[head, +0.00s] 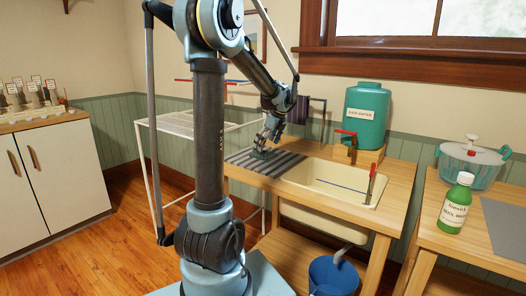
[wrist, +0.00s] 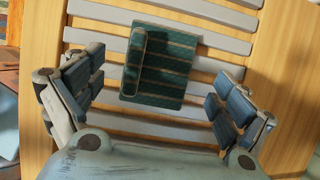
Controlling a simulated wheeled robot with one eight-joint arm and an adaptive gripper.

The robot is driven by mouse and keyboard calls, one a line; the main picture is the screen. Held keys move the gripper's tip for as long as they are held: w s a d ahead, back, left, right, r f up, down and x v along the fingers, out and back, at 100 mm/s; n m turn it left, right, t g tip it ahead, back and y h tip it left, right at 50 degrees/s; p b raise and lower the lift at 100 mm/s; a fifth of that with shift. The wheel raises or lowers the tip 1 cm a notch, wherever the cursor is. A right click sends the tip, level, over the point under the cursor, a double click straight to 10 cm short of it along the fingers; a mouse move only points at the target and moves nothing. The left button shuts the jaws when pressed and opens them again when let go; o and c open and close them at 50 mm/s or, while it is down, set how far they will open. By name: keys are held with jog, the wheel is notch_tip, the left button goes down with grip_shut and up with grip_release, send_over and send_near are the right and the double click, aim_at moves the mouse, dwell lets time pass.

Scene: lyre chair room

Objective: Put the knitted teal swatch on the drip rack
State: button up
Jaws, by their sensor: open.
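The knitted teal swatch (wrist: 163,70), dark teal with paler stripes and a folded or rolled left edge, lies on grey slats (wrist: 215,45) in the wrist view. My gripper (wrist: 160,100) is open, with one finger pad well to each side of the swatch and neither touching it. In the head view my gripper (head: 265,143) is low over the grey slatted area (head: 285,163) left of the sink, and hides most of the swatch. A white wire-topped rack (head: 185,124) stands to the left; I cannot tell which of the two is the drip rack.
The cream sink (head: 325,182) with a red-handled brush or tool lies right of the slats. A teal water tank (head: 365,115) with a red tap stands behind it. A blue bucket (head: 333,277) is below. A green bottle (head: 455,203) and pot (head: 470,163) are at right.

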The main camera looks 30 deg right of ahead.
jog(key=v, duration=0.9)
jog(key=s+a+f+n+g, duration=0.1)
jog(key=a+f+n, duration=0.1)
jog(key=a+n, duration=0.8)
jog(key=s+a+f+n+g, duration=0.1)
jog(key=s+a+f+n, duration=0.15)
jog(key=a, duration=1.45)
jog(key=s+a+f+n+h, duration=0.1)
jog(key=s+a+f+n, duration=1.4)
jog(key=n, duration=0.4)
jog(key=shift+s+a+h, duration=0.15)
jog(key=shift+a+h, duration=0.25)
jog(key=shift+a, duration=0.05)
